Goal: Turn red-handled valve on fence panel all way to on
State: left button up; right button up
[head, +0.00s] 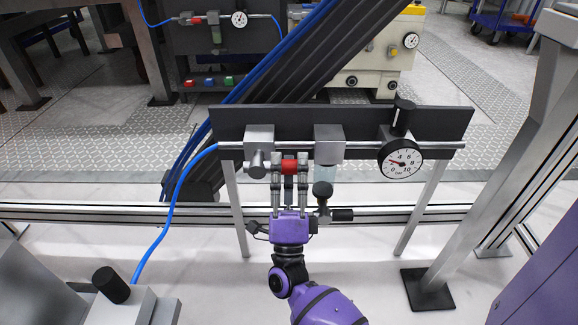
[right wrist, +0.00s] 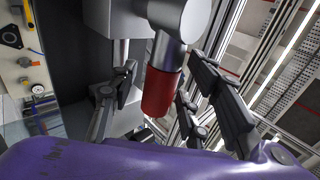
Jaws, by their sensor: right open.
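The fence panel (head: 450,122) is a dark board on two grey legs. At its left is a grey valve block (head: 260,136) with a round grey hub (head: 257,163) below. The red handle (head: 289,166) points right from the hub. In the right wrist view the red handle (right wrist: 161,92) is a sleeve on a grey stem. My right gripper (head: 290,174) reaches up from below, open, with its fingers on either side of the red handle. Contact is not clear. My left gripper is not in view.
A pressure gauge (head: 401,160) sits at the panel's right, its red needle pointing left. A filter unit (head: 327,145) with a black knob beneath is just right of my gripper. A blue hose (head: 171,205) curves down from the panel's left. A metal rail (head: 400,212) runs behind.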

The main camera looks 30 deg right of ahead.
jog(key=v, duration=0.7)
jog(key=shift+f, duration=0.15)
jog(key=shift+s+a, duration=0.1)
dwell(3.0)
